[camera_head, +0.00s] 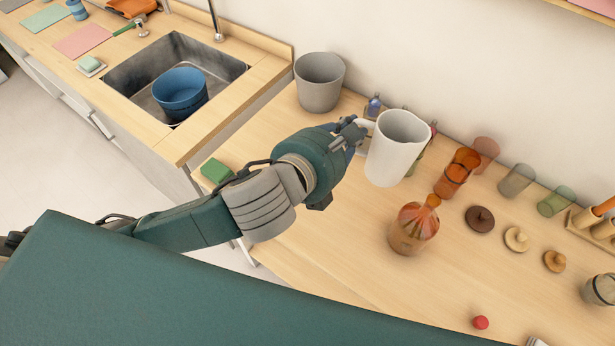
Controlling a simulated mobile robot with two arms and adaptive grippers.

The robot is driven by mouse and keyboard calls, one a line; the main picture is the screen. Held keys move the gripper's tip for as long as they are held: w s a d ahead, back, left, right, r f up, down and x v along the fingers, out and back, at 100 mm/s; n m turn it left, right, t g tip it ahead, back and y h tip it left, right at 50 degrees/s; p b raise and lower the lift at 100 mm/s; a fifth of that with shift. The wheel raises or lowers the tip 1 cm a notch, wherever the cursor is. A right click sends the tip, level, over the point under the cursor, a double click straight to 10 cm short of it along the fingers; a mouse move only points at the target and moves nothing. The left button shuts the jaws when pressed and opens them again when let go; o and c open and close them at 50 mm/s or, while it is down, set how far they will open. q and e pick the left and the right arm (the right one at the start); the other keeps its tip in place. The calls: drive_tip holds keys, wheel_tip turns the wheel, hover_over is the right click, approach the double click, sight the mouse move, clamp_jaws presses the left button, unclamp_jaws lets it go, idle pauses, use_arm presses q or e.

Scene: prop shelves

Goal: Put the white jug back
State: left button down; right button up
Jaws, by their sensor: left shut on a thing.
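The white jug (398,150) is upright over the wooden counter, near the back wall. My left gripper (360,130) comes in from the left and is shut on the jug's handle side. The fingers partly hide the handle. I cannot tell whether the jug's base touches the counter. My right gripper is not in view.
A grey pot (320,82) stands behind the gripper. An orange glass bottle (414,228) stands in front of the jug, with amber glasses (457,172) to the right. Small lids (479,219) lie farther right. A sink with a blue bucket (180,92) is at left. The front counter is mostly clear.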

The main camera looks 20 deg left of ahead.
use_arm(q)
drive_tip(key=w+a+r+m+g+h+p, duration=0.1)
drive_tip(key=a+r+p, duration=0.15)
drive_tip(key=a, duration=0.45)
drive_tip(key=w+a+r+m+h+p, duration=0.15)
drive_tip(key=a+p, duration=0.25)
drive_tip(key=a, duration=0.4)
drive_tip(key=shift+w+f+b, duration=0.1)
drive_tip(key=shift+f+b, duration=1.65)
drive_tip(key=shift+f, duration=8.55)
drive_tip(key=c, duration=2.1)
unclamp_jaws()
drive_tip(key=shift+f, duration=0.15)
drive_tip(key=o, duration=0.4)
